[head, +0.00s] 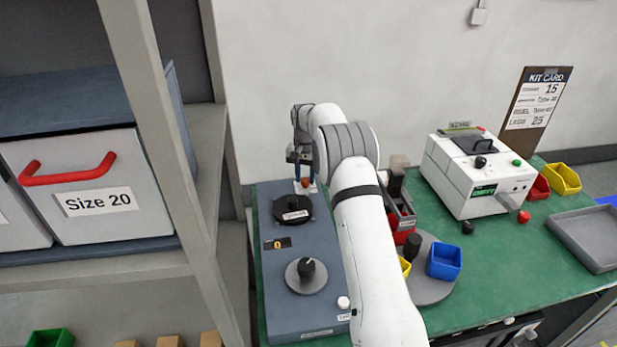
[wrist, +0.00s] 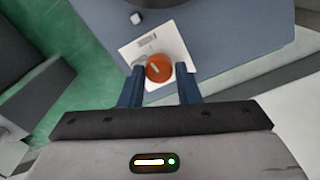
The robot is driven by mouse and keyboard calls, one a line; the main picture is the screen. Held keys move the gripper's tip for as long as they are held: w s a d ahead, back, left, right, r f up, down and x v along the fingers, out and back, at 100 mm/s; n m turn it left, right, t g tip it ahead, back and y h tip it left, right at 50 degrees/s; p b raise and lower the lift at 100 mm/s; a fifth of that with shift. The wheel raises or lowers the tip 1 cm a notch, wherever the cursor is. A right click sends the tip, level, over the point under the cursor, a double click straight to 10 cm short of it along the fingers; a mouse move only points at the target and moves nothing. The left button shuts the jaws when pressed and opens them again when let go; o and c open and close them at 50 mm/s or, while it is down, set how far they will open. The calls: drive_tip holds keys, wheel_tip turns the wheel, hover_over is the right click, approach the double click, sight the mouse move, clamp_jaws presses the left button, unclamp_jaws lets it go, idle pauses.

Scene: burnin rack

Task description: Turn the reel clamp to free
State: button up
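A small orange knob (wrist: 158,69) with a pale line on its top sits by a white label plate (wrist: 176,42) with a barcode, at the far end of the blue-grey unit (head: 277,325). I cannot read a name on it. The knob also shows in the head view (head: 305,183), partly covered by my gripper (head: 300,158). In the wrist view my gripper (wrist: 160,70) has one blue finger on each side of the knob. The fingers are spread, with a small gap at the right; contact at the left is unclear.
A grey shelf rack (head: 165,150) stands close on the left. To the right are a white tester (head: 470,180), a blue bin (head: 444,261) and a grey tray (head: 590,238) on the green bench.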

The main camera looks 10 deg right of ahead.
sight(305, 180)
drive_tip(key=o, duration=0.4)
drive_tip(key=shift+s+f, duration=0.1)
wheel_tip(305, 180, up, 8)
drive_tip(key=shift+f+b, duration=0.1)
drive_tip(key=shift+b, duration=0.4)
